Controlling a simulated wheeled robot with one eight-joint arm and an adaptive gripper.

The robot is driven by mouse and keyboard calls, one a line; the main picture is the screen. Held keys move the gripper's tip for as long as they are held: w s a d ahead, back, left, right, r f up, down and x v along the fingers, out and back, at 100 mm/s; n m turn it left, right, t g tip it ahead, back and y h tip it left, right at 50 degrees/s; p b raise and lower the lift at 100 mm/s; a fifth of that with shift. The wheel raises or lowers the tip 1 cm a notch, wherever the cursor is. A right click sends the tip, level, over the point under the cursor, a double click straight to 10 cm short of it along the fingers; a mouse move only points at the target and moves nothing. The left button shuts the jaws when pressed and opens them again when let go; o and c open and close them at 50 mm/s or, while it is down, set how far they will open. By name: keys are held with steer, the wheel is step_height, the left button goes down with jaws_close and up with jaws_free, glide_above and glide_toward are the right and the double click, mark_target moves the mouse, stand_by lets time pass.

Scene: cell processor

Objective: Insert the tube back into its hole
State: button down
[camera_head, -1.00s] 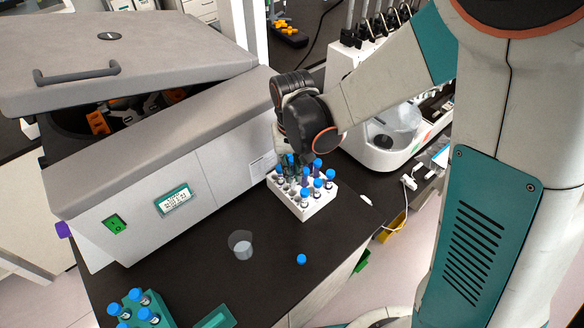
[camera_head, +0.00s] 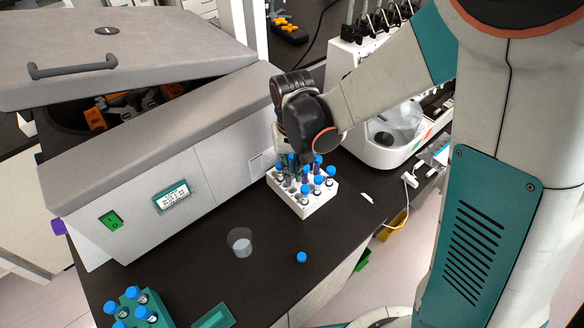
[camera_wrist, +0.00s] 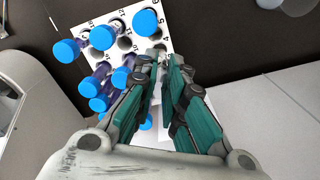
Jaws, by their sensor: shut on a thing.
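A white tube rack (camera_head: 304,212) stands on the dark bench beside the centrifuge, holding several blue-capped tubes. My gripper (camera_head: 290,163) is directly over its back left part, pointing down. In the wrist view, my gripper (camera_wrist: 161,62) has its teal fingers close together at the edge of the rack (camera_wrist: 183,40). The jaws are shut on a tube, which is mostly hidden between the fingers. I cannot tell whether its lower end is in a hole. Capped tubes stand close beside the fingers, and some numbered holes near the fingertips look empty.
The grey centrifuge (camera_head: 165,190) with its lid raised is close to the left. A clear cup (camera_head: 240,241) and a loose blue cap (camera_head: 301,257) are in front. A teal rack (camera_head: 160,318) with blue-capped tubes is at bottom left. A white device (camera_head: 385,150) stands to the right.

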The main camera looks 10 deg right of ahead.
steer(key=shift+f, duration=0.1)
steer(key=shift+f+b, duration=1.75)
steer(key=shift+f, duration=0.1)
steer(key=shift+f+b, duration=0.25)
steer(key=shift+b, duration=0.05)
steer(key=c, duration=1.6)
jaws_free()
steer(key=shift+r, duration=3.75)
